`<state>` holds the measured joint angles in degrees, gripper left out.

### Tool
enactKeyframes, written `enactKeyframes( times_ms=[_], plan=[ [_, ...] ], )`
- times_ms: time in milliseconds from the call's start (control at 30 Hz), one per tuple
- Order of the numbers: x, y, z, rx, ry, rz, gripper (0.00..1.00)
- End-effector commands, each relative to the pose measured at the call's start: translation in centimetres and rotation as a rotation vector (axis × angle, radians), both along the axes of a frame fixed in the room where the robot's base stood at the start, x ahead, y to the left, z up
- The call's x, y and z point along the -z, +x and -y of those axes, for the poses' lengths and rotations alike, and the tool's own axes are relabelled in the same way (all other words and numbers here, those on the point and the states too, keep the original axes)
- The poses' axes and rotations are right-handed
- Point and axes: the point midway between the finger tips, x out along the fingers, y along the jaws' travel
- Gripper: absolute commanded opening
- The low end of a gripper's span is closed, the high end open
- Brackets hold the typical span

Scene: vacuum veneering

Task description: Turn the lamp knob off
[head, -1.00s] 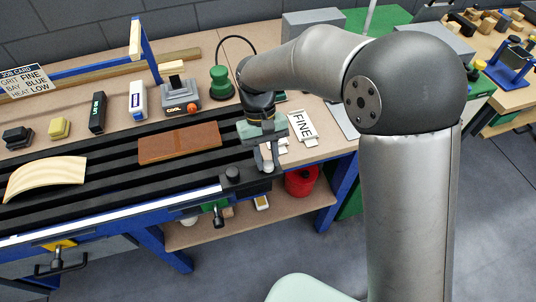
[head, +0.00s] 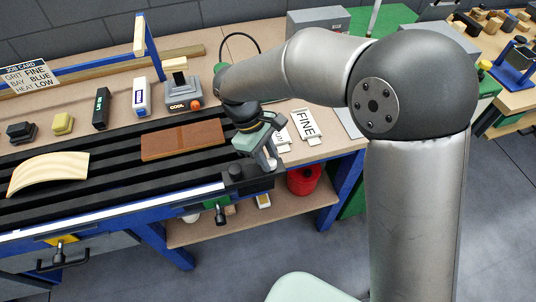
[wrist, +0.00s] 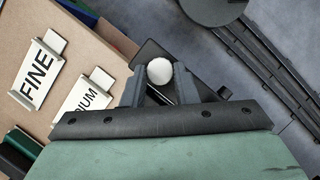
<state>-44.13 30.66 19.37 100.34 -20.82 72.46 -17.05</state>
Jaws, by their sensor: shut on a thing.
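My gripper (head: 268,160) is at the right end of the black slotted bench, pointing down and tilted. In the wrist view its two dark fingers (wrist: 159,86) close around a small round white knob (wrist: 159,71). The knob stands out from a dark plate (wrist: 150,50) between the fingertips. In the head view the gripper mostly hides it. I cannot tell from any marking that it is the lamp knob. The green lamp-like item with a black cord (head: 220,68) is mostly hidden behind my arm.
A black knob (head: 235,172) sits on the bench end just left of my gripper. The FINE card (head: 306,124) lies to the right. A brown board (head: 183,139) and a curved pale piece (head: 48,173) lie on the black slats. A red spool (head: 305,181) is on the shelf below.

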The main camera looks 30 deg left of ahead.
Motion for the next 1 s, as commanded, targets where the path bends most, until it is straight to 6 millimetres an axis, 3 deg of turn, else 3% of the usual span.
enactKeyframes(
  times_ms=[600, 633, 700, 1000],
  plan=[
    [-0.08, 0.01, -0.04, -0.039, 0.002, 0.002, 0.04],
    [-0.08, 0.01, -0.04, -0.038, 0.002, 0.001, 0.35],
    [-0.07, 0.0, -0.04, -0.038, 0.002, 0.001, 0.48],
    [-0.16, -0.02, -0.08, -0.037, 0.001, 0.001, 0.48]
  ],
)
